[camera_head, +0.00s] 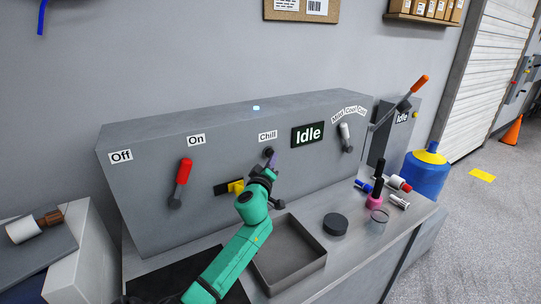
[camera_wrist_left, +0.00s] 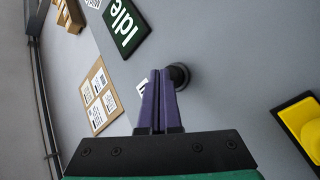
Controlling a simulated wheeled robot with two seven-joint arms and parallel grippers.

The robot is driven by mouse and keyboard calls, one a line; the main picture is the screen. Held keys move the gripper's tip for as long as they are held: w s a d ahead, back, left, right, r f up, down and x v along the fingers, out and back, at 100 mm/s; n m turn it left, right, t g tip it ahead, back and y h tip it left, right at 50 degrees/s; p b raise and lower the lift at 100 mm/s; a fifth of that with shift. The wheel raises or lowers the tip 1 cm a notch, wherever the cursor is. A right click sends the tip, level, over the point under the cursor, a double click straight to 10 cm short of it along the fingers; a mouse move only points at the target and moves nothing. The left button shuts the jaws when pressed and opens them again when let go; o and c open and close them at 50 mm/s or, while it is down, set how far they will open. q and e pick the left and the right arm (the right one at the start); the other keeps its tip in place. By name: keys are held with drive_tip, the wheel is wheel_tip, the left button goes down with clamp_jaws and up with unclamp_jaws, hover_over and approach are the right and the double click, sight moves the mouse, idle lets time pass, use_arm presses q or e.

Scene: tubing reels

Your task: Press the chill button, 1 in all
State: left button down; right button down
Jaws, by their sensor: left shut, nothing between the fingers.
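The chill button (camera_head: 268,151) is a small dark round knob on the front of the grey machine (camera_head: 230,200), under the "Chill" label (camera_head: 267,135). In the left wrist view the button (camera_wrist_left: 181,74) shows just right of the fingertips and is partly hidden by them. My left gripper (camera_head: 273,160) has purple fingers, shut and empty, pointing at the machine front right by the button. In the left wrist view the closed fingers (camera_wrist_left: 161,75) overlap the button's edge; I cannot tell whether they touch it. The display (camera_head: 308,135) reads "Idle". My right gripper is not in view.
A red lever (camera_head: 183,172) stands left on the panel, and a yellow switch (camera_head: 236,186) sits close beside my left wrist. A selector knob (camera_head: 345,138) is to the right. An open grey tray (camera_head: 290,262) and a black disc (camera_head: 335,223) lie on the bench below.

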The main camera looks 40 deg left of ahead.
use_arm(q)
drive_tip(key=shift+d, duration=0.15)
drive_tip(key=d, duration=0.2)
drive_tip(key=s+d, duration=0.1)
drive_tip(key=d, duration=0.2)
drive_tip(key=shift+s, duration=0.15)
drive_tip(key=shift+a, duration=0.1)
idle(0.8)
